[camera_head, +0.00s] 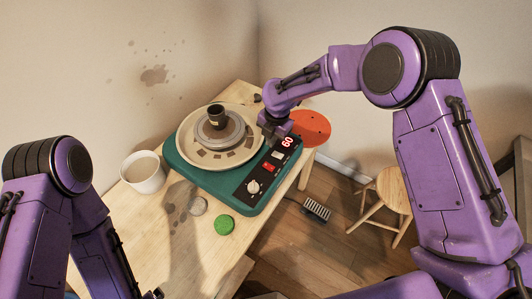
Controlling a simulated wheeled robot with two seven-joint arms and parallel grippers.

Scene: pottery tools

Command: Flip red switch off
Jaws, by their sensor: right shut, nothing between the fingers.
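The red switch (268,167) is a small red rocker on the black control panel of the green pottery wheel (200,178). It sits between a white-marked dial and a lit red display (288,142) that reads 60. My right gripper (275,132) is shut and empty. It hangs over the panel's far end, beside the wheel's round plate and beyond the switch in the picture. The switch looks uncovered; its tilt is too small to tell. My left arm runs out of the bottom edge, and its gripper is not clearly visible.
A dark pot (216,114) stands on the wheel's plate.

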